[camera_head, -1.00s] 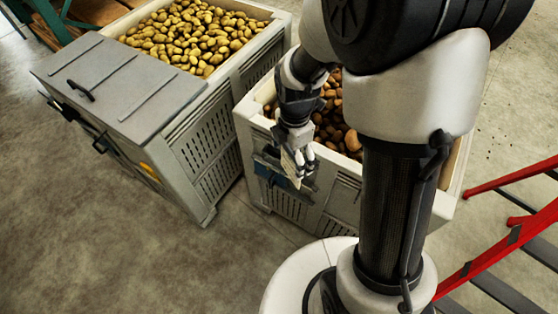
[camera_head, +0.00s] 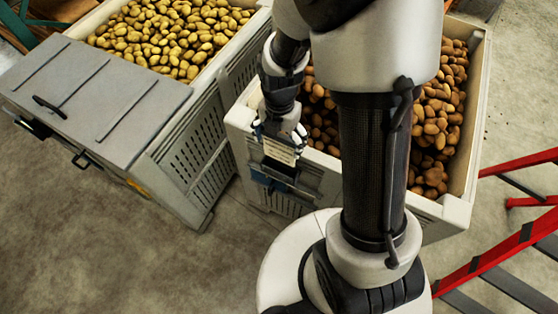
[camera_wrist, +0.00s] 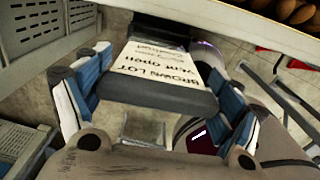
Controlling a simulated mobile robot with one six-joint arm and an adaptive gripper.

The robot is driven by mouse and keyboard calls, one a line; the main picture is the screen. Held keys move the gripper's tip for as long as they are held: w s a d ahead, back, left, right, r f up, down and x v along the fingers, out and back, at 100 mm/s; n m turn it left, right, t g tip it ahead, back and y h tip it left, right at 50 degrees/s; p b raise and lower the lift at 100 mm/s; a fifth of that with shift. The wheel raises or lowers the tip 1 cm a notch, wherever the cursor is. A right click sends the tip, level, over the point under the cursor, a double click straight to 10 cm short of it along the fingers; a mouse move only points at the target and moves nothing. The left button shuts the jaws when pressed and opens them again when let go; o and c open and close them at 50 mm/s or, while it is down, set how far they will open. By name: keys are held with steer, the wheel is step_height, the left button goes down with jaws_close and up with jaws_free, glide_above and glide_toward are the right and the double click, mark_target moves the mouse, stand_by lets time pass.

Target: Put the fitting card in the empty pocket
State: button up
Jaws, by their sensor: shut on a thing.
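The card (camera_head: 281,152) is pale, with dark lettering. It is in my gripper (camera_head: 279,136), in front of the near wall of the brown-potato crate. In the wrist view, the card (camera_wrist: 150,72) lies between the blue-and-white fingers of my gripper (camera_wrist: 155,98), its lettering upside down. Dark bands cross at the card's two ends; I cannot tell whether they belong to the card or a holder. On the crate wall just below the card is a dark holder (camera_head: 279,169) with blue beside it. Whether card and holder touch, and whether its pocket is empty, is unclear.
The brown-potato crate (camera_head: 463,150) stands behind my arm. Left of it stands a crate of yellow potatoes (camera_head: 208,95) with a grey lid-like panel (camera_head: 85,85) at its near end. Red-framed steps (camera_head: 500,245) stand at right. The floor at lower left is clear.

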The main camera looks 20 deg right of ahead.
mark_target(279, 159)
step_height(279, 159, down, 11)
steer(key=b, duration=0.2)
steer(key=shift+w+f+b, duration=0.1)
steer(key=shift+b, duration=0.25)
steer(key=shift+f, duration=0.15)
steer(key=o, duration=0.9)
steer(key=shift+o, duration=0.2)
